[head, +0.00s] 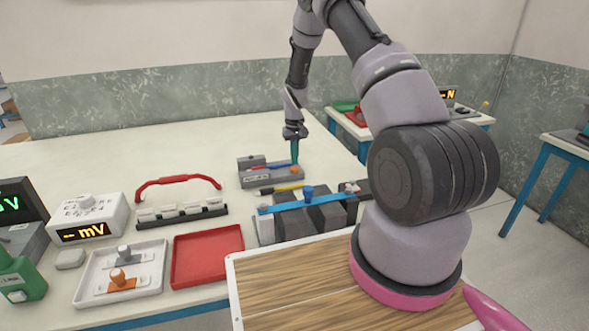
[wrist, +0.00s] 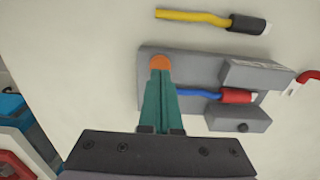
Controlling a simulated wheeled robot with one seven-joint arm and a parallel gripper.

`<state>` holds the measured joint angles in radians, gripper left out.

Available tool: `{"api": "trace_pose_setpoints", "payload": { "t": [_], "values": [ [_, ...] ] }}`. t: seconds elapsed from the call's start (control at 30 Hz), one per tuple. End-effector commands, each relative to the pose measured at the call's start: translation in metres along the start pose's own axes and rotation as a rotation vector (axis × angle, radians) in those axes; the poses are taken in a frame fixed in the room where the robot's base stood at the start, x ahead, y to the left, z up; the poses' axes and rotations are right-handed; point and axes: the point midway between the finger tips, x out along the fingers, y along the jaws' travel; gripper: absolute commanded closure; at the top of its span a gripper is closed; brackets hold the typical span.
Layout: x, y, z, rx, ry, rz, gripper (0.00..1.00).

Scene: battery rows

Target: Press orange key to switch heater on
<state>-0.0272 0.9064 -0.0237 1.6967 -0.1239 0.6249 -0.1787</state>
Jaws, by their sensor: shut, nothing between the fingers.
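The orange key (head: 294,170) is a small round button at the right end of a grey block (head: 255,181) on the white table. In the wrist view the orange key (wrist: 161,62) is near the top left corner of the grey block (wrist: 190,68). My gripper (head: 294,164) points down over that end, its green fingers shut and empty. In the wrist view the fingertips (wrist: 161,74) overlap the key's lower edge and hide part of it. I cannot tell whether they touch it.
A yellow lead with a black end (head: 282,189) lies just in front of the block. A dark battery row with a blue strap (head: 320,216) stands nearer. A red handle (head: 178,181), red tray (head: 208,257) and mV meter (head: 90,217) are left. The table behind is clear.

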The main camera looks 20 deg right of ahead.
Motion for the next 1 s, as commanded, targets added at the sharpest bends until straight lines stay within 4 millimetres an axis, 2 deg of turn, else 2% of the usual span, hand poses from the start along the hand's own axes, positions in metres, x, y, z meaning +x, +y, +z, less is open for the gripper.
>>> {"api": "trace_pose_setpoints", "payload": {
  "t": [0.57, 1.0],
  "values": [
    [0.001, 0.0, 0.0, 0.0, 0.0, 0.0, 1.0],
    [0.012, 0.0, 0.0, 0.0, -0.001, 0.0, 1.0]
  ]
}}
